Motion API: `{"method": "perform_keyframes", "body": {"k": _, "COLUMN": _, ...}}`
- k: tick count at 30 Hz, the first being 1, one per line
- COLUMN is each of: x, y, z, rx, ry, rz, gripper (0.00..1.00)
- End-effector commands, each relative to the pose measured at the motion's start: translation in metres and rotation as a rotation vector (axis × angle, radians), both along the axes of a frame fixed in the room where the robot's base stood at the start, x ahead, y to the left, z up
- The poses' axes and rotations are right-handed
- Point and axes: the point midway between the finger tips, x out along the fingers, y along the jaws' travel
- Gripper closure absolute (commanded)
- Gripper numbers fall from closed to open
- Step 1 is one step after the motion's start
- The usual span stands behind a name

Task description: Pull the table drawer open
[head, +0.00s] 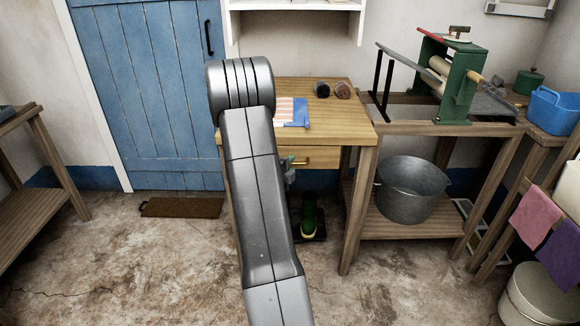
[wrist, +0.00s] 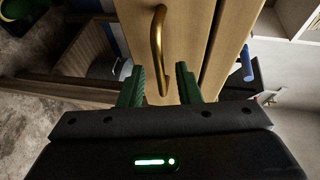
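The wooden table (head: 345,122) stands against the wall, with its drawer (head: 322,155) under the top; the drawer front looks flush, and my arm hides its left part. The brass drawer handle (head: 301,162) shows just right of my arm. In the wrist view the curved handle (wrist: 157,50) stands out from the pale drawer front (wrist: 190,35). My gripper (wrist: 160,82) is open, its two green fingers on either side of the handle's near end, with visible gaps. In the head view my gripper (head: 289,161) is mostly hidden behind my arm.
A striped cloth (head: 291,112) and two small dark round objects (head: 332,90) lie on the table. Green boots (head: 310,215) stand beneath it. A metal tub (head: 412,188) sits on the shelf to the right, below a green mangle (head: 457,85). The floor in front is clear.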

Motion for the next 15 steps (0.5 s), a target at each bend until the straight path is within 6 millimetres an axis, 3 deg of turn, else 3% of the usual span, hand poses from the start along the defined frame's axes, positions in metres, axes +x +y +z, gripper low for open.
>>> {"method": "perform_keyframes", "body": {"k": 10, "x": 0.0049, "y": -0.0023, "z": -0.0009, "rx": 0.001, "ry": 0.000, "rz": 0.000, "gripper": 0.69}}
{"method": "perform_keyframes", "body": {"k": 11, "x": 0.0049, "y": -0.0023, "z": -0.0009, "rx": 0.001, "ry": 0.000, "rz": 0.000, "gripper": 0.71}}
{"method": "perform_keyframes", "body": {"k": 15, "x": 0.0047, "y": -0.0022, "z": -0.0009, "rx": 0.001, "ry": 0.000, "rz": 0.000, "gripper": 0.99}}
